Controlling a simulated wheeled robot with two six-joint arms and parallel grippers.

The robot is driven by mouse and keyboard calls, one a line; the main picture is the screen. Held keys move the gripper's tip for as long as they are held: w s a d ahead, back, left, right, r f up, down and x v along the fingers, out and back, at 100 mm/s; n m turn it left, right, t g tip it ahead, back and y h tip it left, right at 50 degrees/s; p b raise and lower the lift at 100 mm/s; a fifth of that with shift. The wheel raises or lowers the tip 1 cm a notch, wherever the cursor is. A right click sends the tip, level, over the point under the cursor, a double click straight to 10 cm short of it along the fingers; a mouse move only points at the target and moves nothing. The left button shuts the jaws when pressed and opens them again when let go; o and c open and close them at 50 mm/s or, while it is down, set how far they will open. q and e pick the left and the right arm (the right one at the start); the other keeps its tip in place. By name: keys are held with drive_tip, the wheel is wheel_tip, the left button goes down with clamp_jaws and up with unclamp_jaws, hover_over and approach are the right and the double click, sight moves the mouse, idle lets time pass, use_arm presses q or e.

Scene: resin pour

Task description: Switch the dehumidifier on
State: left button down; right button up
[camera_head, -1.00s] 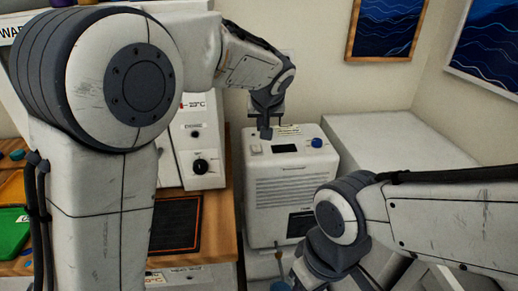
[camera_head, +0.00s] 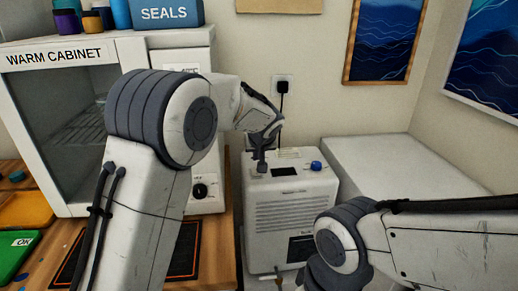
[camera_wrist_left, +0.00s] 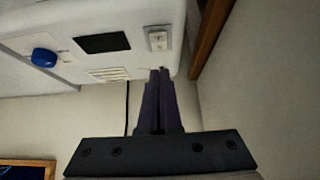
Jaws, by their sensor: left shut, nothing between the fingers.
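The dehumidifier (camera_head: 292,212) is a white box with a slatted front, standing in the gap beside the wooden bench. Its top has a dark display (camera_head: 284,172) and a blue knob (camera_head: 316,166). In the left wrist view its top carries a pale rocker switch (camera_wrist_left: 158,40), the dark display (camera_wrist_left: 103,43) and the blue knob (camera_wrist_left: 44,57). My right gripper is out of frame.
The warm cabinet (camera_head: 62,56) stands on the bench at left. A black plug (camera_head: 283,87) sits in the wall socket behind the dehumidifier. A white box-shaped unit (camera_head: 385,155) stands to its right. My right arm crosses in front of that unit.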

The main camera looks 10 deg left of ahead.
use_arm(q)
drive_tip(key=f, duration=0.4)
drive_tip(key=shift+w+a+f, duration=0.1)
drive_tip(key=shift+w, duration=0.3)
drive_tip(key=shift+s+f, duration=0.1)
drive_tip(key=shift+f, duration=0.5)
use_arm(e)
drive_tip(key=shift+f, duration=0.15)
use_arm(q)
drive_tip(key=shift+b, duration=0.35)
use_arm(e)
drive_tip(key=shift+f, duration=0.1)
